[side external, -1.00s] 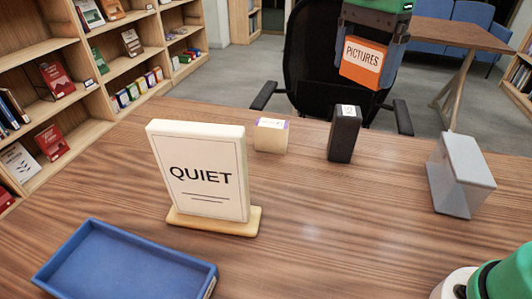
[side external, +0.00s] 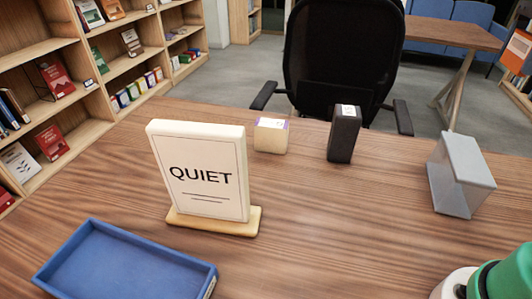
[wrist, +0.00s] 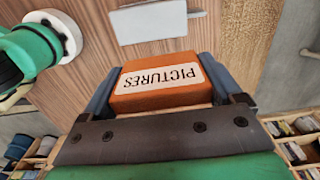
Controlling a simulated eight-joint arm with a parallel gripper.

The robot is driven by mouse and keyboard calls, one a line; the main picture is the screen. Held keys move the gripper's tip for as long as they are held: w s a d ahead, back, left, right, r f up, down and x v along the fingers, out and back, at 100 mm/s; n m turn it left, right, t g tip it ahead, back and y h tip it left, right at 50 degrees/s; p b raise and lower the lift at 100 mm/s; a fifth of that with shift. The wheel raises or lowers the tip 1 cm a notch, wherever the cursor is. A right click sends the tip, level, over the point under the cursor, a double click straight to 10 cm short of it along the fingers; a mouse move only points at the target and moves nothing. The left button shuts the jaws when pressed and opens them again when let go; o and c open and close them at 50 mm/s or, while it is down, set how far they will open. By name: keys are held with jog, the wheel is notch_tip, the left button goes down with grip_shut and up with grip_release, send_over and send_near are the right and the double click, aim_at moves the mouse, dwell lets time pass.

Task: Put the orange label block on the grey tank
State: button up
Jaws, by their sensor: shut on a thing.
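The orange label block (wrist: 160,98), marked PICTURES, is held between the two fingers of my gripper (wrist: 159,82) in the wrist view.
A QUIET sign (side external: 203,178) stands left of centre on the table (side external: 315,235). A cream block (side external: 270,138) and a black box (side external: 343,136) stand behind it. A blue tray (side external: 95,237) lies front left. The table between the sign and the tank is clear.

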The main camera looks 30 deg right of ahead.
aim_at(464, 149)
notch_tip(464, 149, down, 16)
jog(key=shift+f, duration=0.2)
dwell(0.4)
jog(key=shift+f, duration=0.15)
jog(key=o, duration=1)
